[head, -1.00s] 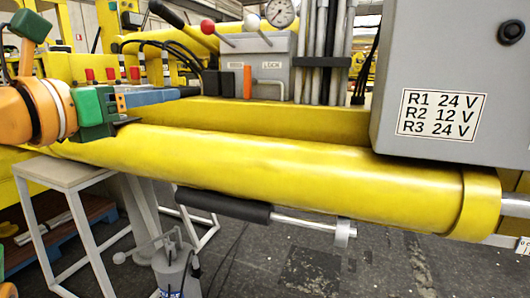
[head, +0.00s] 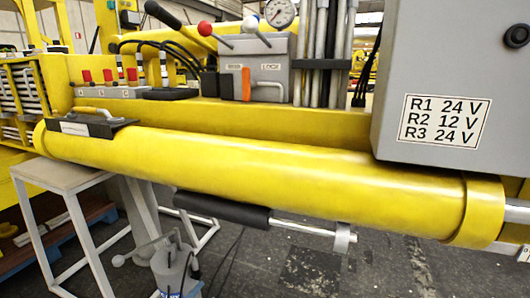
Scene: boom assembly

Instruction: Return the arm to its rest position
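Neither of my grippers shows in the head view now, and no part of my arms is in sight. The yellow boom cylinder (head: 265,178) lies across the middle of the view. A white label is on the plate's front face.
A grey valve box (head: 258,75) with red and white ball levers and a gauge (head: 281,13) stands behind the cylinder. A grey control cabinet (head: 465,80) fills the right side. A white-framed stand (head: 62,176) is at lower left. A hand pump (head: 172,265) stands on the floor below.

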